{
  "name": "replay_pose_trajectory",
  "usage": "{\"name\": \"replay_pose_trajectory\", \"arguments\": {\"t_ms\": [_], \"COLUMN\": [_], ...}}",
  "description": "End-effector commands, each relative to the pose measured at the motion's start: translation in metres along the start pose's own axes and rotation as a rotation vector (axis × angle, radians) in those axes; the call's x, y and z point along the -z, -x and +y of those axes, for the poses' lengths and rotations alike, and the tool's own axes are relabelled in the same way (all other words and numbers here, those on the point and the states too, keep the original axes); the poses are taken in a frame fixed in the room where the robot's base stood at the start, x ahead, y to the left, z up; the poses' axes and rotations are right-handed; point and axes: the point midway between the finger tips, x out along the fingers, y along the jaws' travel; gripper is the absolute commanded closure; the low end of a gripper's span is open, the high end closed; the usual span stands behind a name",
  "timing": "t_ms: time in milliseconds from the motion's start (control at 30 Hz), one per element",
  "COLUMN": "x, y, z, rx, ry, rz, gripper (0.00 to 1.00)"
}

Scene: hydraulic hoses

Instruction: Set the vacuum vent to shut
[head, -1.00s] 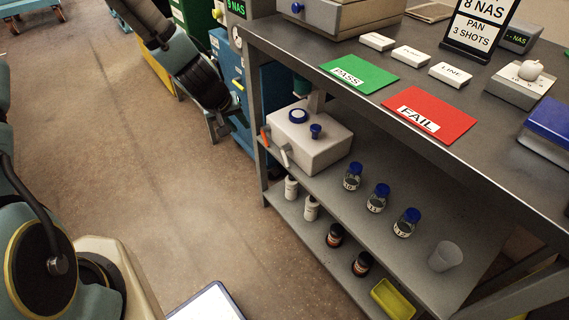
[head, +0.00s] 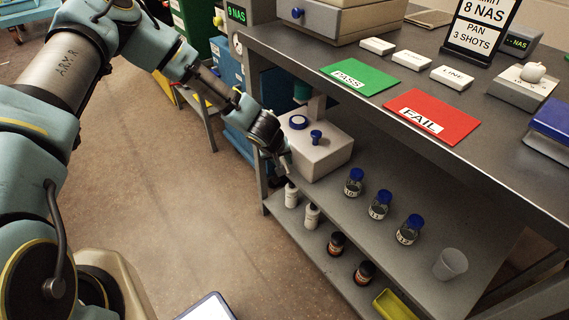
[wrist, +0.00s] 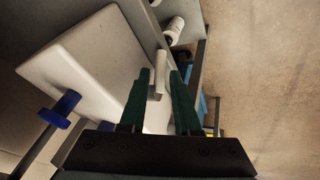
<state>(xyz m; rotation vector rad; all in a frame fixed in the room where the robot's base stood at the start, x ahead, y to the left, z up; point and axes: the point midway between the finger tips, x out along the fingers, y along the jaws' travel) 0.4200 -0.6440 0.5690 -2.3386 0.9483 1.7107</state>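The white box (head: 326,157) stands on the shelf under the bench, with a blue ring (head: 298,122) and a blue knob (head: 316,136) on top. It fills the left of the wrist view (wrist: 90,62). A small white lever (wrist: 160,68) sticks out from its side. No label marks which part is the vacuum vent. My gripper (wrist: 158,88) is open, its dark green fingers on either side of the lever's line, with gaps visible. Whether a finger touches it I cannot tell.
White bottles (head: 291,195) stand close below the box. Several blue-capped jars (head: 380,205) and a clear cup (head: 450,264) stand on the shelf to the right. The bench top (head: 330,50) overhangs the shelf. The floor (head: 190,220) to the left is clear.

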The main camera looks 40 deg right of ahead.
Motion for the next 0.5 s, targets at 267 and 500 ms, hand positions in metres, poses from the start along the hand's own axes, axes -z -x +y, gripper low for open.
{"name": "replay_pose_trajectory", "arguments": {"t_ms": [267,500], "x": [0.0,0.001], "y": [-0.023,-0.025], "z": [0.0,0.0], "rx": [-0.001,0.0], "ry": [0.0,-0.001], "rz": [0.0,0.001], "gripper": [0.69,0.69]}}
